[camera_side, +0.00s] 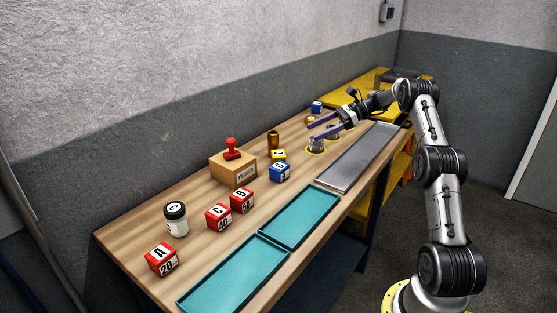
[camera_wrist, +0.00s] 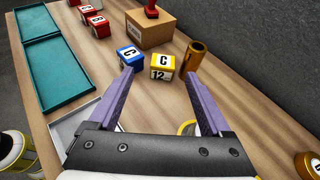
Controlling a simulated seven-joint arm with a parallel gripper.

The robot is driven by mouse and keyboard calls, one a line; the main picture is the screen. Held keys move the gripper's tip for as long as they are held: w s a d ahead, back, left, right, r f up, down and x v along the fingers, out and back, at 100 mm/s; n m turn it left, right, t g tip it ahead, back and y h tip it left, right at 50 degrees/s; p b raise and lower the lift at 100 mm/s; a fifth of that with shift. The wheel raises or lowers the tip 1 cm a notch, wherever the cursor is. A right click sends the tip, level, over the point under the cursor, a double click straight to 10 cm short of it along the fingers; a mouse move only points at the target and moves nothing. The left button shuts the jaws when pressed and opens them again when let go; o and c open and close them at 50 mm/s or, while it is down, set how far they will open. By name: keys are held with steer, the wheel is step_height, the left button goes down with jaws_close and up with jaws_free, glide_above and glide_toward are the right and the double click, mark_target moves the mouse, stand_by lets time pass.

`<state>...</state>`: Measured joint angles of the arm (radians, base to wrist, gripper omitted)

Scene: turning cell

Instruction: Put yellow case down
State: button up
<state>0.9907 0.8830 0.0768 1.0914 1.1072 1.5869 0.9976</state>
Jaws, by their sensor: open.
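The yellow case (camera_wrist: 161,67), a small cube with a white face marked C and 12, sits upright on the wooden bench. In the side view the yellow case (camera_side: 279,155) is partly hidden behind the blue cube. My gripper (camera_side: 312,131) is open and empty, to the right of the case in that view. In the wrist view, its two purple fingers (camera_wrist: 160,78) are spread wide, with the case showing beyond and between their tips. The fingers do not appear to touch it.
A blue cube (camera_wrist: 130,57) stands close beside the case, and a brass cylinder (camera_wrist: 196,56) on its other side. A wooden box (camera_side: 233,168) with a red stamp is nearby. Red cubes, a white jar (camera_side: 175,221), teal trays (camera_side: 300,219) and a grey metal tray (camera_side: 357,158) share the bench.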

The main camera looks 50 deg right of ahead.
step_height(320, 180, down, 2)
steer(key=s+d, duration=0.2)
glide_toward(282, 153)
steer(key=shift+w+a+f+m, duration=0.25)
steer(key=shift+a+f+m, duration=0.15)
steer(key=shift+a, duration=0.25)
steer(key=shift+w+d+x, duration=0.1)
steer(key=shift+x, duration=1.5)
steer(key=shift+w+d+x, duration=0.1)
steer(key=shift+x, duration=1.5)
steer(key=shift+c, duration=0.3)
jaws_close()
steer(key=shift+r, duration=0.15)
